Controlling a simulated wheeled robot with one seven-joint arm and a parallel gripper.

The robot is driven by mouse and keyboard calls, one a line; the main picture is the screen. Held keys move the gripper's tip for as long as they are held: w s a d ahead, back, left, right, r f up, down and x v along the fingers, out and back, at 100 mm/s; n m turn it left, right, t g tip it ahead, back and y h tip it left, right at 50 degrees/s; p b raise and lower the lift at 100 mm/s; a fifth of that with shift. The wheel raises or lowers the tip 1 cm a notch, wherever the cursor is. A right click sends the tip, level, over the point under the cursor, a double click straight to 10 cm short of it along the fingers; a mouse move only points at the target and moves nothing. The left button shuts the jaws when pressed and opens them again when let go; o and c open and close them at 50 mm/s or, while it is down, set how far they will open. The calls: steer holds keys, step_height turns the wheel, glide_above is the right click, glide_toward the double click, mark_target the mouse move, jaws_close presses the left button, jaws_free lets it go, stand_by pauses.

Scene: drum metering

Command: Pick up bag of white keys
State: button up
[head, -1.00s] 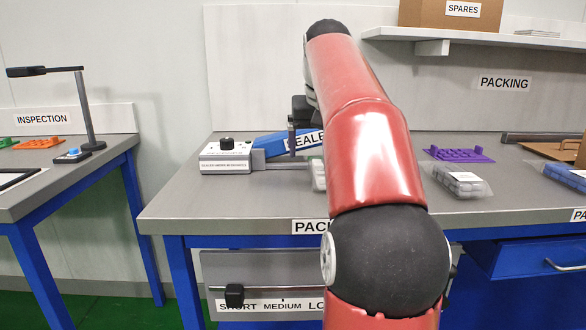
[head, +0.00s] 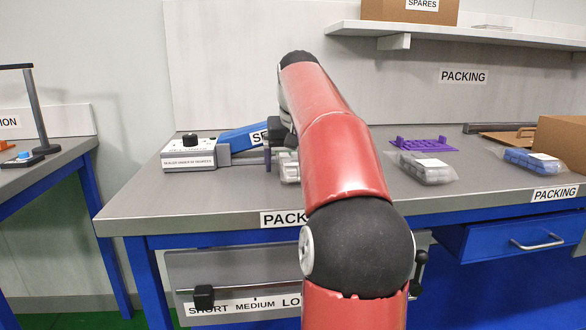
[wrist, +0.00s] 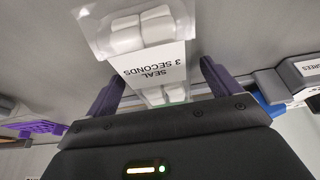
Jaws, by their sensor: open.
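The bag of white keys (head: 289,168) lies on the packing bench, just right of the sealer and partly hidden by my arm in the head view. In the wrist view the clear bag (wrist: 137,30) shows white keys above and below a white label reading "SEAL 3 SECONDS". My gripper (wrist: 162,73) is open, with its two purple fingers on either side of the labelled part of the bag. I cannot tell whether either finger touches it. In the head view only one finger shows clearly, beside the bag's left edge.
The sealer (head: 190,153) with its blue arm stands left of the bag. A bag of grey keys (head: 425,170), a purple rack (head: 424,145), a bag of blue keys (head: 531,160) and a cardboard box (head: 563,140) lie right. The bench front is clear.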

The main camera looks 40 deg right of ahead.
steer(key=shift+c, duration=0.4)
steer(key=c, duration=1.2)
steer(key=shift+r, duration=0.1)
